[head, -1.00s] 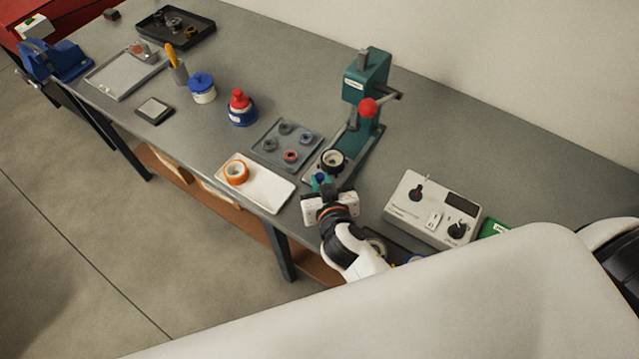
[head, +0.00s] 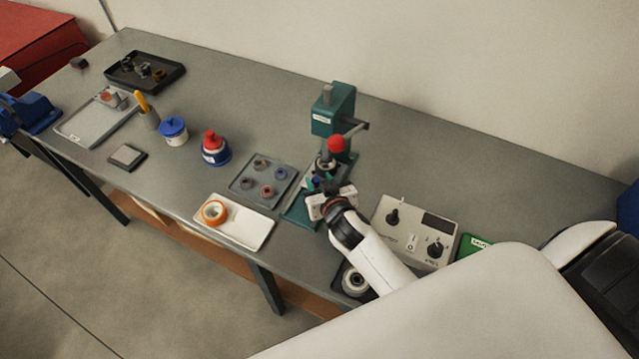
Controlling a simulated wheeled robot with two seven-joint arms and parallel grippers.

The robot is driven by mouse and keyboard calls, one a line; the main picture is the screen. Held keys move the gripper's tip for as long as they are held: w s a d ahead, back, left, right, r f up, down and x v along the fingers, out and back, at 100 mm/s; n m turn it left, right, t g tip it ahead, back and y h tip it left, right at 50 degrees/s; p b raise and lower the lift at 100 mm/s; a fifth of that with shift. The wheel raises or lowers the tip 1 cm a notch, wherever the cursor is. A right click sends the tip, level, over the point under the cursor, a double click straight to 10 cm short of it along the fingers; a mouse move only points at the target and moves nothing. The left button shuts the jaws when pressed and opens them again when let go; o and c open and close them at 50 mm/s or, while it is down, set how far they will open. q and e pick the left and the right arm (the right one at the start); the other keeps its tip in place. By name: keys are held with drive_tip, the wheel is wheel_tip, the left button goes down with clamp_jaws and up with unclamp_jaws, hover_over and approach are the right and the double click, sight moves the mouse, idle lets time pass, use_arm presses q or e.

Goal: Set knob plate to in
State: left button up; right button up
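The green press (head: 331,108) stands at the back of the bench with a red-ended lever. Its plate carries a dark round holder (head: 326,166), which sits under the press head. The bare green base (head: 298,212) shows in front. My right gripper (head: 318,186) is at the front of this plate, with small blue and teal parts at its fingertips. The plate's knob is mostly hidden there. I cannot tell whether the fingers are closed on it. My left gripper is not in view.
A grey control box (head: 408,222) with two black knobs stands right of my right arm. A grey tray of rings (head: 247,198) and a white tray with an orange ring (head: 255,232) lie left of the press. A red-capped bottle (head: 215,150) stands farther left.

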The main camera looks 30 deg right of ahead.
drive_tip(key=shift+a, duration=0.1)
drive_tip(key=shift+s, duration=0.25)
drive_tip(key=b+v, duration=0.2)
drive_tip(key=v, duration=0.9)
drive_tip(key=shift+s+r, duration=0.2)
